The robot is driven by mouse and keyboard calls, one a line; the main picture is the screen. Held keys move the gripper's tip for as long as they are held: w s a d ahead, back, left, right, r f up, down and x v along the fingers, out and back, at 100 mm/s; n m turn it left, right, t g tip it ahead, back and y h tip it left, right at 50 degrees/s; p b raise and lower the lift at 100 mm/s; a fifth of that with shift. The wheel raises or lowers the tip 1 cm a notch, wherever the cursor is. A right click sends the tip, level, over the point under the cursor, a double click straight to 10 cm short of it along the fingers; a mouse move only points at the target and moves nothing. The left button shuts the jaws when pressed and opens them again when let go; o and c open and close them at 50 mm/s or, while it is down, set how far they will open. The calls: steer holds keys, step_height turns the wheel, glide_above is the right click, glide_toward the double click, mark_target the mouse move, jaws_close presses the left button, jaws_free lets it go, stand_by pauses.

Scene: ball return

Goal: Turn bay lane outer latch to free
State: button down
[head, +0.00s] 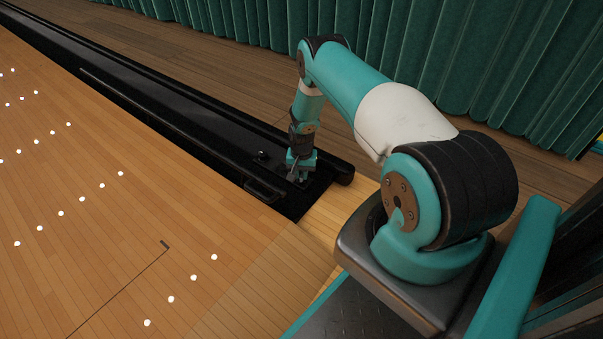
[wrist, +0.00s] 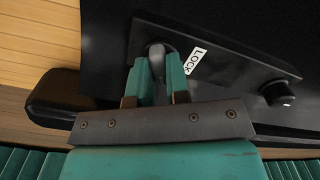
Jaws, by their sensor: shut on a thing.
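The latch (wrist: 157,62) is a grey lever on a round base, set on a black plate (wrist: 225,62). A white label reading LOCK (wrist: 195,61) sits on the plate just right of the latch. My gripper (wrist: 156,74) has its two teal fingers on either side of the lever, shut on it. In the head view my gripper (head: 299,174) reaches down to the near end of the black lane-side channel and hides most of the latch. No word for the free side is visible.
A black round knob (wrist: 279,93) stands at the plate's right end. A dark rounded bar (wrist: 56,98) lies left of my gripper. A recessed handle-like frame (head: 263,190) sits beside the channel. The wooden lane (head: 90,200) is clear; green curtains (head: 480,60) hang behind.

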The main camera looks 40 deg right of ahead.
mark_target(302, 174)
steer(key=c, duration=1.1)
jaws_free()
step_height(302, 174, up, 17)
steer(key=p, duration=0.9)
steer(key=shift+r, duration=0.2)
